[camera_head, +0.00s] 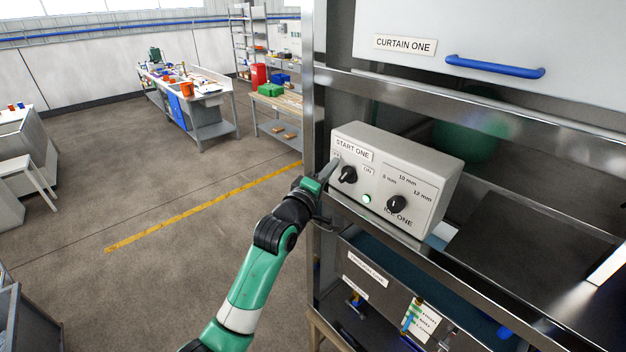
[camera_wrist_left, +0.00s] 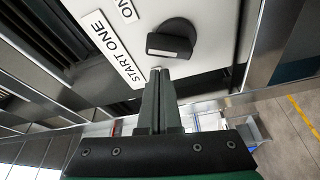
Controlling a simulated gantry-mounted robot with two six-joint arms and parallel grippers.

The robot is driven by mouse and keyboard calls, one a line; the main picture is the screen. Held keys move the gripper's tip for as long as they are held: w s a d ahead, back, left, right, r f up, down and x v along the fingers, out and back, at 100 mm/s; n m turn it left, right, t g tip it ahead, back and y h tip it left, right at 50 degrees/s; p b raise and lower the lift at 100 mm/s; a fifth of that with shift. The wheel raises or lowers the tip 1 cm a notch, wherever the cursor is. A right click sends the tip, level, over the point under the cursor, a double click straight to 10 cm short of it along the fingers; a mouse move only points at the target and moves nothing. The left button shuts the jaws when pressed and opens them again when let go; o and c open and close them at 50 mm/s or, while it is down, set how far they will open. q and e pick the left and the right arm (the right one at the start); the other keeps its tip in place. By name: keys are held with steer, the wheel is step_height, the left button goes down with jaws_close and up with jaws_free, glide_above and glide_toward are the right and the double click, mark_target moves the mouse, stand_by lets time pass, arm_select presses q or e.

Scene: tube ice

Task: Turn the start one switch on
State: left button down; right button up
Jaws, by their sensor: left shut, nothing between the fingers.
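The start one switch (camera_head: 348,174) is a black rotary knob below the START ONE label on a grey control box (camera_head: 430,178). An ON mark stands to its right. In the left wrist view the knob (camera_wrist_left: 171,40) fills the upper middle, with the START ONE label to its left. My left gripper (camera_head: 331,168) is at the left side of the knob, its fingers shut and empty. In the left wrist view the fingertips (camera_wrist_left: 159,72) are together just below the knob; I cannot tell whether they touch it. My right gripper is not in view.
A second black knob (camera_head: 396,204) with mm marks sits to the right on the box. A lit green button (camera_head: 366,198) lies between them. A metal frame post (camera_head: 308,80) rises left of the box. A CURTAIN ONE panel with a blue handle (camera_head: 494,68) is above.

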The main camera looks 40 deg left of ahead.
arm_select(q)
steer(key=shift+s+a+r, duration=0.2)
steer(key=shift+a+r, duration=0.1)
steer(key=shift+a, duration=0.3)
steer(key=shift+s+a+r, duration=0.15)
steer(key=shift+a+r, duration=0.15)
steer(key=shift+a, duration=0.3)
steer(key=v, duration=0.9)
steer(key=shift+f+b, duration=0.35)
steer(key=shift+b, duration=0.1)
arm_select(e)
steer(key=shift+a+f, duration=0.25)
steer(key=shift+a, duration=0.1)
